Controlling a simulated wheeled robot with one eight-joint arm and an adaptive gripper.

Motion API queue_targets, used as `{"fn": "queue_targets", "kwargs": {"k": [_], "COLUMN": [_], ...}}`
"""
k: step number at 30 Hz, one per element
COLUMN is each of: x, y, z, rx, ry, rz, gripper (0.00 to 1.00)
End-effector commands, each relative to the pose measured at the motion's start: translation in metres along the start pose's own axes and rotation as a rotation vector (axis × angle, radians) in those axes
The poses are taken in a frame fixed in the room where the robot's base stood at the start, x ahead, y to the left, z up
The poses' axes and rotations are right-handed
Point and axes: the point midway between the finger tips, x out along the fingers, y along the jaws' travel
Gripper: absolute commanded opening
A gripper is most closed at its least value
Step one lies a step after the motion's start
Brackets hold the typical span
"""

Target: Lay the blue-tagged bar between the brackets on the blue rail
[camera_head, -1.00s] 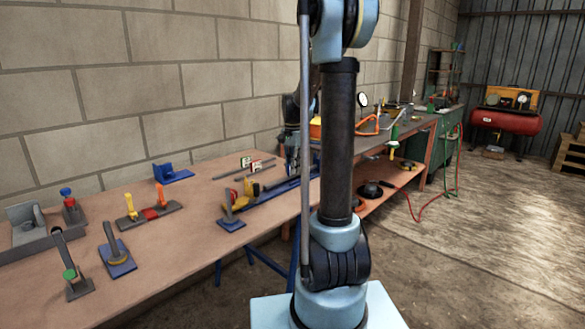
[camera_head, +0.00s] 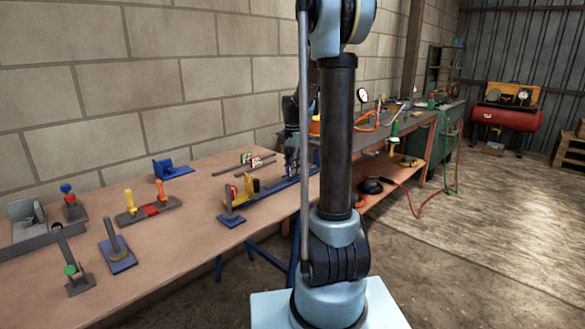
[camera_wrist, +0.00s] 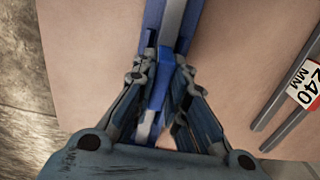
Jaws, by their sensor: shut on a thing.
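The blue-tagged bar is a grey bar (camera_wrist: 173,18) with a blue band (camera_wrist: 166,68) around it, in the wrist view. My gripper (camera_wrist: 158,100) is shut on it near the band, with one finger on each side. The blue rail (camera_wrist: 152,22) runs beneath and along the bar; whether the bar rests on it or hangs just above cannot be told. In the head view the blue rail (camera_head: 284,186) lies along the bench's front edge, with a yellow fixture (camera_head: 251,184) near its left end. The brackets are not clearly visible, and my arm hides the rail's right part.
Two grey bars with white tags (camera_head: 247,157) lie behind the rail; one tag (camera_wrist: 309,84) reads 240 MM in the wrist view. A blue bracket-like block (camera_head: 170,169) and several levers and clamps stand on the bench (camera_head: 185,235) to the left.

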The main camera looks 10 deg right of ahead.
Motion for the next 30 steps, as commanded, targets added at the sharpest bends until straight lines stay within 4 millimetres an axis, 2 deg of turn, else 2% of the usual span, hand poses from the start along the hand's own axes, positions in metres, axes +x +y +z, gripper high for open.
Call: {"fn": "queue_targets", "kwargs": {"k": [1, 4, 17, 23, 30], "x": [0.001, 0.0, -0.004, -0.028, -0.07], "y": [0.0, 0.0, 0.0, 0.0, 0.0], "z": [0.0, 0.0, 0.0, 0.0, 0.0], "rx": [0.0, 0.0, 0.0, 0.0, 0.0], "ry": [0.0, 0.0, 0.0, 0.0, 0.0], "rz": [0.0, 0.0, 0.0, 0.0, 0.0], "gripper": [0.15, 0.36, 0.36, 0.36, 0.36]}}
